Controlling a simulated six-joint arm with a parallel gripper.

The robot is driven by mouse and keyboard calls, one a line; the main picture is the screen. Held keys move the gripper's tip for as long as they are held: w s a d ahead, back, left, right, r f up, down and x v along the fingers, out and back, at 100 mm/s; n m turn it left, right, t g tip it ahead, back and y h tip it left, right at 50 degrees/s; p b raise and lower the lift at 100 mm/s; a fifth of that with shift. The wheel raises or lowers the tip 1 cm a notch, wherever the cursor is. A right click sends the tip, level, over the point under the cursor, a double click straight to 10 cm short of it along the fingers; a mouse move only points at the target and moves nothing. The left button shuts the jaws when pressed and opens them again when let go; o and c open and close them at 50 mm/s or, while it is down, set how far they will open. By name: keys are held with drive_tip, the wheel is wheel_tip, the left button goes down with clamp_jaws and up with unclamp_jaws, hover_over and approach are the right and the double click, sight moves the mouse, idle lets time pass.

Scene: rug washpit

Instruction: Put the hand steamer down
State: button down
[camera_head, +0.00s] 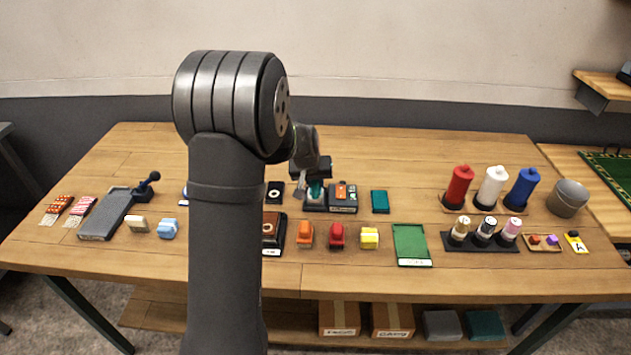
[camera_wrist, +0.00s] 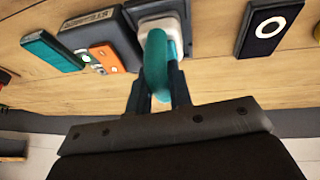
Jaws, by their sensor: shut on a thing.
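The hand steamer (camera_wrist: 157,62) has a teal handle and a pale head. My gripper (camera_wrist: 160,88) is shut on its teal handle, with one dark finger on each side. In the head view my gripper (camera_head: 312,190) is small and partly hidden by my arm, with the teal handle (camera_head: 316,187) showing at it. The steamer's head is at a grey-and-white base or pad (camera_wrist: 150,10) on the table, beside a dark box. I cannot tell whether it touches that base.
A dark box with an orange patch (camera_head: 342,197) stands just right of the steamer. A teal block (camera_head: 380,201) lies farther right, and a black plate with a white ring (camera_head: 275,192) lies left. Colored blocks, including a red one (camera_head: 337,236), line the front.

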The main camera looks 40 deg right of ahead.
drive_tip(key=shift+f, duration=0.15)
drive_tip(key=c, duration=1.3)
unclamp_jaws()
drive_tip(key=shift+r, duration=0.35)
drive_tip(key=v, duration=1.1)
drive_tip(key=shift+a+r, duration=0.2)
drive_tip(key=shift+r, duration=0.1)
drive_tip(key=shift+s, duration=0.1)
